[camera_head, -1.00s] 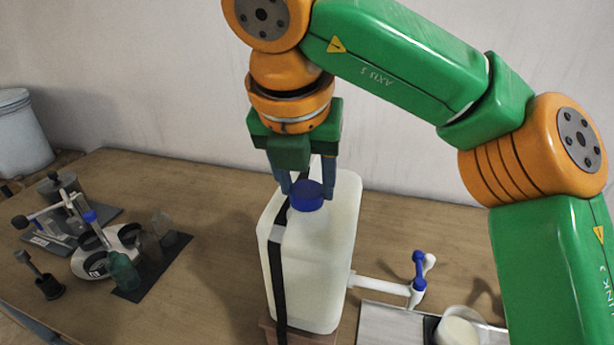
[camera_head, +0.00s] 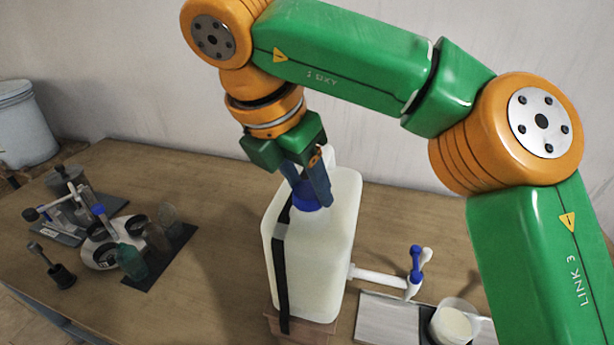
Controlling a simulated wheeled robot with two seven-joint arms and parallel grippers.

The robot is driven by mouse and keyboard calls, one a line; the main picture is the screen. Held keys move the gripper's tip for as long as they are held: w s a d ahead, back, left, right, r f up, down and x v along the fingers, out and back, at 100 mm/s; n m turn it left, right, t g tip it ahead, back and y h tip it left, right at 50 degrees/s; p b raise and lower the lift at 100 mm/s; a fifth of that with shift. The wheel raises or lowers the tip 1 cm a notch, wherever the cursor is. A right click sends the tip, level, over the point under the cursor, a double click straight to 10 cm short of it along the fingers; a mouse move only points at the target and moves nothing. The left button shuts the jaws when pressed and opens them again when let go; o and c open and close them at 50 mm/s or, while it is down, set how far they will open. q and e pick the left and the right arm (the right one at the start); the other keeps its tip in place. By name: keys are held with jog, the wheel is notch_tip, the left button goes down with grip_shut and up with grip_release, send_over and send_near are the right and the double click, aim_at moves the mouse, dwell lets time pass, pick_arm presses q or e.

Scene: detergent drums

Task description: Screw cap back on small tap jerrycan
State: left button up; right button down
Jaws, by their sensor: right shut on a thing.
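The white jerrycan (camera_head: 323,258) stands upright on a small wooden block (camera_head: 300,327) on the table, with a black strap down its left side. A white tap (camera_head: 383,279) with a blue handle sticks out of its lower right side. The blue cap (camera_head: 303,201) is at the top of the jerrycan's neck; the fingers partly cover it, so I cannot tell how far it is threaded. My right gripper (camera_head: 309,193) points down from above, tilted, with its fingers shut on the cap. My left gripper is not in view.
On the left are a dark mat (camera_head: 161,257) with bottles, a round white tray (camera_head: 93,252) and a dark brush-like tool (camera_head: 60,275). The table between the mat and jerrycan is clear.

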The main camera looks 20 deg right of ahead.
jog(key=shift+m+p, duration=0.3)
jog(key=shift+p, duration=0.1)
jog(key=m+g+p, duration=0.1)
jog(key=m+p, duration=0.1)
jog(key=m, duration=0.1)
jog(key=shift+h, duration=0.3)
jog(key=c, duration=0.7)
grip_release()
jog(key=shift+m+g, duration=0.3)
jog(key=shift+m, duration=0.1)
jog(key=o, duration=0.3)
jog(key=shift+f, duration=0.1)
jog(key=o, duration=0.4)
